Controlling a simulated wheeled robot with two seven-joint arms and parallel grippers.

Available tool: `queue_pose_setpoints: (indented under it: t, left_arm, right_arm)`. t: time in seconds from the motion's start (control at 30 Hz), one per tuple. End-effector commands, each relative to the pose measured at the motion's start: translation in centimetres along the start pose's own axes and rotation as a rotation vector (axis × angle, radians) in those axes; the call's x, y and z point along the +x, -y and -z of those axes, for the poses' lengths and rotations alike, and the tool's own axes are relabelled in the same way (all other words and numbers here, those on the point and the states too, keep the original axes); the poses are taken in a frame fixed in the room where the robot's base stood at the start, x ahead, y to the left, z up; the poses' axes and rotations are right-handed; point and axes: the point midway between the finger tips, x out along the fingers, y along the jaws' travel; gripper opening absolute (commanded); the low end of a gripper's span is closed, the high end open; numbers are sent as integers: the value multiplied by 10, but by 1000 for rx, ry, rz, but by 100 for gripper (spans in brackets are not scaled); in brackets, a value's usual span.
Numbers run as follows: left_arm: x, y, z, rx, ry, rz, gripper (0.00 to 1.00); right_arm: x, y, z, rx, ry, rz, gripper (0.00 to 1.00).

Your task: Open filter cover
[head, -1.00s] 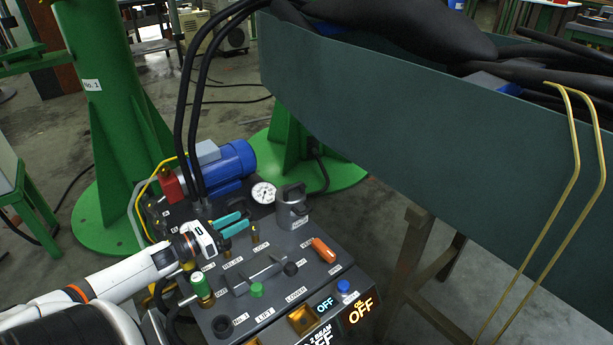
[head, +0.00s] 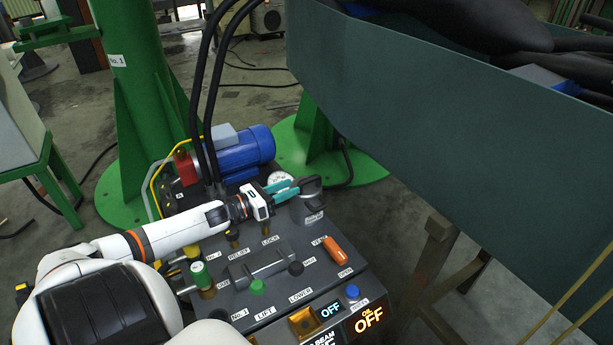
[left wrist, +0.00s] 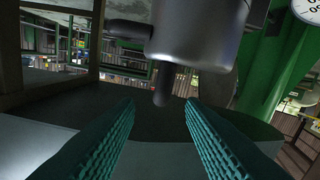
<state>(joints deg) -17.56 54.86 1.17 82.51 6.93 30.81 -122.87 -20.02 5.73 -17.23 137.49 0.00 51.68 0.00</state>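The filter is a grey metal can (head: 308,207) with a darker top (head: 308,185), standing at the back right of the control panel. My left gripper (head: 295,186), with teal fingers, reaches it from the left, its tips close to the upper part. In the left wrist view the fingers (left wrist: 160,104) are spread with nothing held between them. A large grey cylindrical part (left wrist: 200,40) lies ahead, with a short rounded peg (left wrist: 164,84) just beyond the gap. Contact cannot be told. My right gripper is not in view.
The panel (head: 225,300) carries levers, a green knob (head: 201,276), an orange handle (head: 334,250) and a lit OFF display (head: 367,318). A gauge (head: 281,181) and blue motor (head: 245,150) stand behind. A large dark green trough (head: 440,110) fills the right.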

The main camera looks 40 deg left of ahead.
Motion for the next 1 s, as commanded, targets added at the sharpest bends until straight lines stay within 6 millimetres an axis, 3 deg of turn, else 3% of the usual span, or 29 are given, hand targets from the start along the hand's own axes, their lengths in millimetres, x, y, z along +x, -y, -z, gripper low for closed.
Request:
queue_pose_setpoints:
  t: [0.1, 0.33, 0.83, 1.0]
  left_arm:
    - [24, 1, -3, 2, -3, -1, 36]
    - [53, 1, -2, 1, 0, 1, 36]
    - [64, 0, -1, -1, 2, 1, 36]
    - [64, 0, -1, -1, 2, 1, 8]
  right_arm:
    - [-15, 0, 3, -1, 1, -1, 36]
    - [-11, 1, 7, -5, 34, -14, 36]
    - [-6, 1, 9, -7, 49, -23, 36]
    - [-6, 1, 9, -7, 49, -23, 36]
